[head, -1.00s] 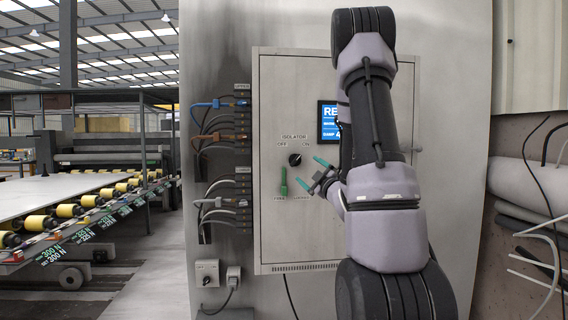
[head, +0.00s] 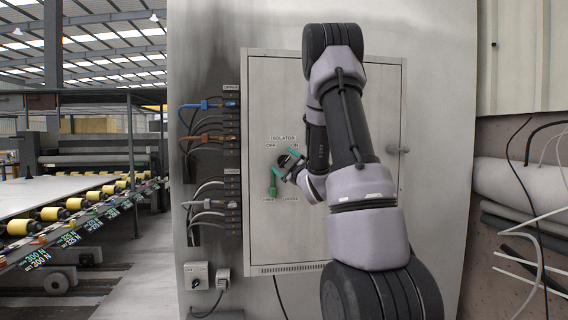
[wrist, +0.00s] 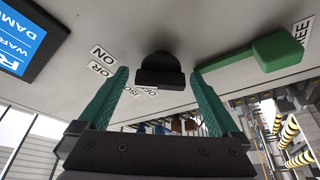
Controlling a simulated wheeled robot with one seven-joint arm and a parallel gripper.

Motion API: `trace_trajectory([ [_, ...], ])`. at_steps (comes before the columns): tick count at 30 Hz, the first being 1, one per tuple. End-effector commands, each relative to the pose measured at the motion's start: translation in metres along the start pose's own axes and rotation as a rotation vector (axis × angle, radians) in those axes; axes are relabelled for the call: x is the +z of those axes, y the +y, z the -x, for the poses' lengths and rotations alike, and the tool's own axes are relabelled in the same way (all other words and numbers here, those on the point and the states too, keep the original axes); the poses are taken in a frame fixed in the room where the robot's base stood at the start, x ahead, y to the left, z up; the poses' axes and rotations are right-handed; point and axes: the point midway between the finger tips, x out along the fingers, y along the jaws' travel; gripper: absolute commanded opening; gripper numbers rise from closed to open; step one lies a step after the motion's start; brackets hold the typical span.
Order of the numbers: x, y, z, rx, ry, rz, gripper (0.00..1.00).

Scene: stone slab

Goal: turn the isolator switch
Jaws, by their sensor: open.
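The isolator switch is a black rotary knob (wrist: 160,70) on the pale cabinet door, between the fingertips in the wrist view. In the head view the knob (head: 283,159) is partly covered by my gripper (head: 285,159). My gripper also shows in the wrist view (wrist: 158,74), its two teal fingers open, one on each side of the knob. Gaps show on both sides, and I cannot tell whether the tips reach past its face. The ON label (wrist: 102,54) is left of the knob in the wrist view; the OFF label is partly hidden.
A green lever (wrist: 270,52) sticks out close beside the right finger in the wrist view; it hangs below the knob in the head view (head: 272,186). A blue screen (wrist: 25,40) is on the door. Cable terminals (head: 230,120) line the cabinet's left side.

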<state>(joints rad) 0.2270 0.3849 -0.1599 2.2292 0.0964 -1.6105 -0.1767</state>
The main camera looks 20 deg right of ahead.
Motion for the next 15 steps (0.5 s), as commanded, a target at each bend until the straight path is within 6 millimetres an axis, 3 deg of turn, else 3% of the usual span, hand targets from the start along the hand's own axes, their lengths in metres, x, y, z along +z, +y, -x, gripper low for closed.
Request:
trace_trajectory([
  [2,0.0000,0.0000,0.0002,0.000,0.000,0.000,0.99],
  [9,0.0001,0.0000,0.0003,0.000,0.000,0.000,0.13],
  [15,0.0001,0.0000,0.0004,-0.004,0.000,0.010,0.13],
])
